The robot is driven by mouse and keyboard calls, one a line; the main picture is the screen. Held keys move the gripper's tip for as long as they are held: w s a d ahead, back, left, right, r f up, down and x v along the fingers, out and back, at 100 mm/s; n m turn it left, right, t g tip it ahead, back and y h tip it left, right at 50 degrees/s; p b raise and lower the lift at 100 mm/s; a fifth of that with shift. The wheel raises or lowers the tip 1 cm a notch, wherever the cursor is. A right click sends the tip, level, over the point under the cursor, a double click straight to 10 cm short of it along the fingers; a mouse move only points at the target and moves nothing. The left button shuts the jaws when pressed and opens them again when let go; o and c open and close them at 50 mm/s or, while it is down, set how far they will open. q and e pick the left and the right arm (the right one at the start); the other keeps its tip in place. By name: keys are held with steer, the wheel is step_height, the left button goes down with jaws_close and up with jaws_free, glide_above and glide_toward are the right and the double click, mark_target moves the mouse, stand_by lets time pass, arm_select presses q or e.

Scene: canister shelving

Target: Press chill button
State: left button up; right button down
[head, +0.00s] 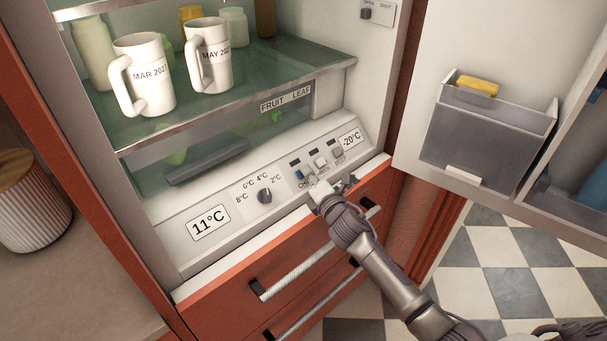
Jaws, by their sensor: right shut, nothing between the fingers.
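The control panel (228,203) runs along the bottom of the open fridge. On its right part is a short row of small buttons. The leftmost is a blue button (298,174), and the label below it starts with "CH", its rest hidden by my gripper. A white button (320,162) and a grey button (337,152) follow to the right. My right gripper (314,185) is shut and empty, its tip at the panel just below and right of the blue button. I cannot tell whether it touches the panel. My left gripper is not in view.
A dial (265,196) sits left of the buttons, beside an 11°C display (208,223). Two mugs (143,75) stand on the glass shelf above. The open door with a grey bin (475,145) is at the right. Drawer handles (295,272) lie below the panel.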

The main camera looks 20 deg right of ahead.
steer(key=shift+w+f, duration=0.15)
stand_by(0.4)
steer(key=shift+s+r+p, duration=0.35)
steer(key=shift+p, duration=0.05)
steer(key=shift+s+d+r+p, duration=0.1)
steer(key=shift+d+r+p, duration=0.05)
steer(key=shift+r+p, duration=0.2)
steer(key=s+r+p, duration=0.1)
steer(key=s+d+r+p, duration=0.1)
steer(key=p, duration=0.1)
steer(key=s+r+p, duration=0.1)
steer(key=shift+s+d+r, duration=0.25)
steer(key=shift+s+r, duration=0.05)
steer(key=shift+s, duration=0.05)
stand_by(0.4)
